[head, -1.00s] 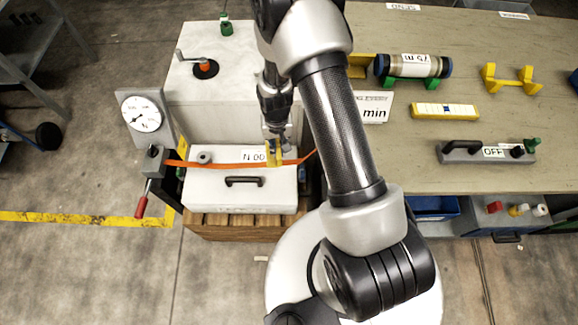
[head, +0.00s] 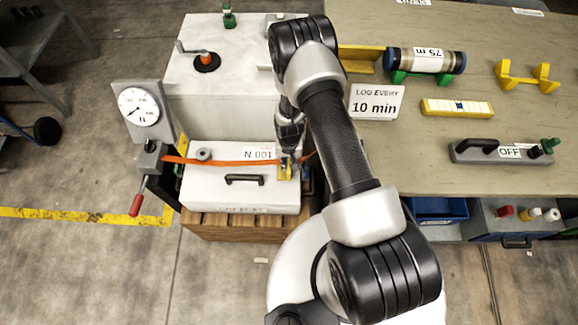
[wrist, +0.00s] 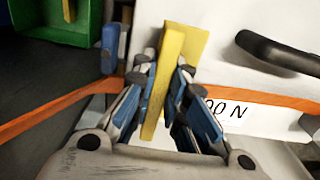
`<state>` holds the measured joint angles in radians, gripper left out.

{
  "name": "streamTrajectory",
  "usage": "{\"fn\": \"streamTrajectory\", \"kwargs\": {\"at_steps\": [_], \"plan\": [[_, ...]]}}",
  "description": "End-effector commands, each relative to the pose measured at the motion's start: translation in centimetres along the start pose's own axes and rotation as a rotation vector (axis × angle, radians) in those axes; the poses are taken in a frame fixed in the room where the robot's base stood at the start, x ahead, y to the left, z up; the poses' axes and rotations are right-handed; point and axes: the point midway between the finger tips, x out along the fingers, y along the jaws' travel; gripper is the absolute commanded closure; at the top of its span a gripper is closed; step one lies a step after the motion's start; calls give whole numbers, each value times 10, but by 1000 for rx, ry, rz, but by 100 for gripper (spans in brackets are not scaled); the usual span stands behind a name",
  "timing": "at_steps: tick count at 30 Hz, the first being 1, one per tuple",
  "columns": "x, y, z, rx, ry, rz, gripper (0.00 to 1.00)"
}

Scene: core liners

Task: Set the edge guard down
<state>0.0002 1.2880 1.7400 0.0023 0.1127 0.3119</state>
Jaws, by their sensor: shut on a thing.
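My gripper (head: 287,166) is shut on the yellow edge guard, an angled piece (head: 283,173), over the right end of the white lidded box. In the wrist view, the edge guard (wrist: 163,78) stands between the blue-padded fingers (wrist: 160,95), its far end sticking out past them. The orange strap (head: 225,162) crosses the box lid (head: 215,190), and the guard is at the strap near the lid's right edge. In the wrist view, the strap (wrist: 265,101) passes behind the fingers. I cannot tell whether the guard touches strap or lid.
A black handle (head: 245,179) and a grey ring (head: 203,154) are on the lid. A dial gauge (head: 139,106) and a red-handled lever (head: 138,203) stand at the left. The workbench (head: 430,165) is at the right. A green bin (wrist: 62,22) shows in the wrist view.

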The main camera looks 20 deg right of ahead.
Motion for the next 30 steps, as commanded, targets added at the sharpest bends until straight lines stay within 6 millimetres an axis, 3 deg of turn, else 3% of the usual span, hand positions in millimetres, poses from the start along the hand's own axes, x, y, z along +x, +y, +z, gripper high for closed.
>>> {"fn": "streamTrajectory", "kwargs": {"at_steps": [4,16,17,18,26,30], "plan": [[26,0,1,0,-2,1,100],[31,0,0,0,0,0,100],[31,0,0,0,0,0,87],[30,0,0,0,0,0,84],[30,0,0,0,0,0,67],[30,0,0,0,0,0,67]]}}
